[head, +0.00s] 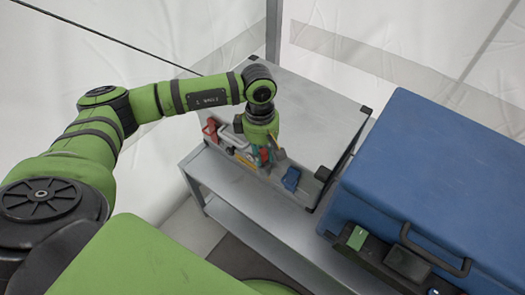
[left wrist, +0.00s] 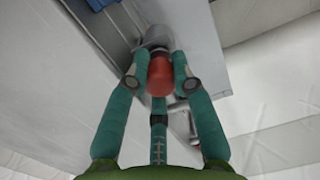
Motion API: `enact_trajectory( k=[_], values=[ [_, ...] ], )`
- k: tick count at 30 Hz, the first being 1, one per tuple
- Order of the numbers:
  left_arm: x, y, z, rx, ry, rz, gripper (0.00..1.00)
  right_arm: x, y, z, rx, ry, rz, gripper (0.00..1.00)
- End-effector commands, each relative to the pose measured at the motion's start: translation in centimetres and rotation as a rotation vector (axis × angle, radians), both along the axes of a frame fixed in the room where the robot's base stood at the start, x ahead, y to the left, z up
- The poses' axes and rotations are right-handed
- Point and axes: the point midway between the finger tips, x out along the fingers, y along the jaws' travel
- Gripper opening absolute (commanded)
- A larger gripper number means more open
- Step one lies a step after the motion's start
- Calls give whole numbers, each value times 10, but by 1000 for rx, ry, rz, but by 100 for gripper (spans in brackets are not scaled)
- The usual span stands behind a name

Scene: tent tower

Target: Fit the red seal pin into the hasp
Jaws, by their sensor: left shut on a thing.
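In the head view the pin is mostly hidden by the fingers. I cannot clearly make out the hasp. My right gripper is not in view.
A large blue case (head: 440,170) with a black handle (head: 435,258) and green block (head: 357,238) stands at right.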

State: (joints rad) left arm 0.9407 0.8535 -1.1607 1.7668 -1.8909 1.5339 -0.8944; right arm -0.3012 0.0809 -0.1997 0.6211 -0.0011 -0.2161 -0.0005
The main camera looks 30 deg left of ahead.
Motion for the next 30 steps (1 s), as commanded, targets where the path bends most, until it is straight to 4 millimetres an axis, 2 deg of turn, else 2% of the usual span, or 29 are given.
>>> enact_trajectory(
  k=[7, 8, 9, 10, 22, 26, 30],
  values=[
    [0, 0, -10, 0, 0, 0, 0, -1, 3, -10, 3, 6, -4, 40],
    [0, 0, -9, 0, 0, 0, 32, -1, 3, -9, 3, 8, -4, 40],
    [0, 0, -9, 0, 0, 0, 48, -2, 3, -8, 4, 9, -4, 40],
    [0, 0, -9, 0, 0, 0, 52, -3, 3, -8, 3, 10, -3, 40],
    [1, 1, -5, 1, -3, 1, 52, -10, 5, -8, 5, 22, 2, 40],
    [2, 2, 8, 0, -5, -1, 52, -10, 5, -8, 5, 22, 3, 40],
    [3, 4, 30, -2, -7, 1, 52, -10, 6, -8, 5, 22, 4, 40]
  ],
)
